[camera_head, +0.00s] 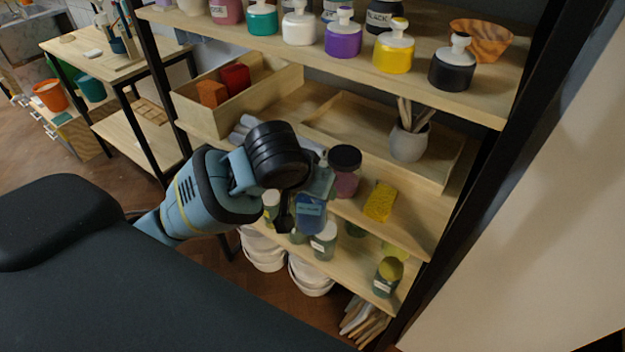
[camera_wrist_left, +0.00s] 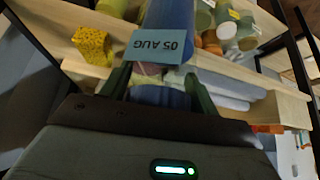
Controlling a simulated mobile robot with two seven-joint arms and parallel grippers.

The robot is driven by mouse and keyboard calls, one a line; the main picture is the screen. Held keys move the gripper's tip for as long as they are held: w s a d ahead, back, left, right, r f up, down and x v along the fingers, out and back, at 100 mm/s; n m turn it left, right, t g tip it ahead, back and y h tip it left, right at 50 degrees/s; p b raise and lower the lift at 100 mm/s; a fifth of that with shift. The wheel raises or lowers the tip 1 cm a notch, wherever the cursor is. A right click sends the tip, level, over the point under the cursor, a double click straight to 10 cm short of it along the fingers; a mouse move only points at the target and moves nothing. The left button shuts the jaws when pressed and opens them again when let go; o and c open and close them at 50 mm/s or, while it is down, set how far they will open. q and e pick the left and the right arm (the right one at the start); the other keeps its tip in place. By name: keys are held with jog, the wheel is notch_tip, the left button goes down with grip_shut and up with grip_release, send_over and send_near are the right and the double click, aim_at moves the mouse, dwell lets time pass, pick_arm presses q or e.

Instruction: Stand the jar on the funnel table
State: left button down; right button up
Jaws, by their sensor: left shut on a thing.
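A blue jar (camera_head: 311,215) with a pale blue label is held in my left gripper (camera_head: 303,196), in front of the shelf's lower boards. In the left wrist view the blue jar (camera_wrist_left: 170,18) stretches away from the fingers, and its label reads "05 AUG". My left gripper (camera_wrist_left: 160,88) is shut on it there, a dark finger on each side. The gripper and wrist hide part of the jar in the head view. No table with a funnel can be made out. My right gripper is not in view.
A pink jar with a black lid (camera_head: 345,170) and a yellow sponge (camera_head: 380,202) stand close to the held jar. A wooden tray (camera_head: 345,125) and glaze bottles fill higher boards. White buckets (camera_head: 312,274) stand below. A wooden table (camera_head: 88,65) is at the far left.

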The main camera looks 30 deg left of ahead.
pick_arm(q)
jog(key=s+f, duration=1)
jog(key=f, duration=0.3)
jog(key=shift+s+f, duration=0.3)
jog(key=shift+s, duration=0.05)
jog(key=shift+a, duration=0.2)
